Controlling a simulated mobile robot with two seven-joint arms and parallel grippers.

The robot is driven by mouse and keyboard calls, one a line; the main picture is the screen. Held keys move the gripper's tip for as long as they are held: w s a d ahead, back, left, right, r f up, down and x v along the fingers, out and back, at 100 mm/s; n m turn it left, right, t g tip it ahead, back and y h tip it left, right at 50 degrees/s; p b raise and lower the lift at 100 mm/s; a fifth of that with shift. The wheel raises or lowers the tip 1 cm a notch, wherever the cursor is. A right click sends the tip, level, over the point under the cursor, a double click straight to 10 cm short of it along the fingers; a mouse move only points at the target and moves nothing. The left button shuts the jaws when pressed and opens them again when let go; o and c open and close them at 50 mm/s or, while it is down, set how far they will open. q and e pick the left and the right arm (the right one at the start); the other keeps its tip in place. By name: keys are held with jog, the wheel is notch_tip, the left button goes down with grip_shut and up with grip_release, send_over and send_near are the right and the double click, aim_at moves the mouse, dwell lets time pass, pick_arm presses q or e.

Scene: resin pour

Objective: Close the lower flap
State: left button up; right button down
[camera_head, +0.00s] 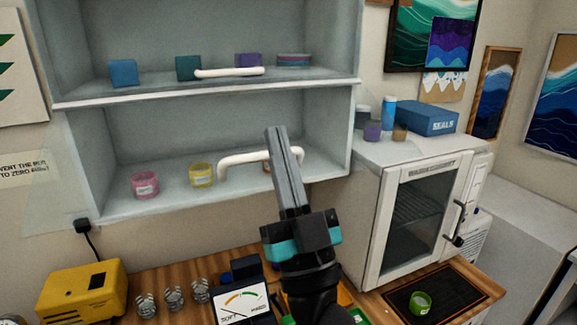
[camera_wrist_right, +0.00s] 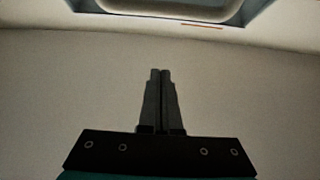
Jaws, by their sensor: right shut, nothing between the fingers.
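The lower compartment (camera_head: 110,150) of the grey wall cabinet shows its contents, with a white bar handle (camera_head: 236,158) in front of it. The lower flap looks see-through, and a faint pale corner (camera_head: 45,205) shows past the cabinet's lower left. I cannot tell its exact angle. My right gripper (camera_head: 277,130) is shut and empty, pointing up and overlapping the handle in the head view. In the right wrist view the shut fingertips (camera_wrist_right: 161,72) stand below a pale curved bar (camera_wrist_right: 170,12), with a gap between. My left gripper is not in view.
Pink (camera_head: 145,185) and yellow (camera_head: 202,175) rolls sit in the lower compartment. The upper handle (camera_head: 229,72) is above. A white glass-door oven (camera_head: 415,205) stands to the right, with a blue box (camera_head: 428,118) on top.

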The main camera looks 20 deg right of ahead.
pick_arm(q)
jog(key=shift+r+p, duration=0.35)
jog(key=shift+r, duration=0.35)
pick_arm(e)
jog(key=shift+w+a+f, duration=0.1)
jog(key=shift+w+f, duration=0.2)
jog(key=shift+w, duration=0.3)
jog(key=shift+w+d+f, duration=0.1)
jog(key=shift+w+f, duration=0.15)
jog(key=shift+w, duration=0.35)
jog(key=shift+w+a+f, duration=0.1)
jog(key=shift+w+f, duration=0.2)
jog(key=shift+w, duration=0.3)
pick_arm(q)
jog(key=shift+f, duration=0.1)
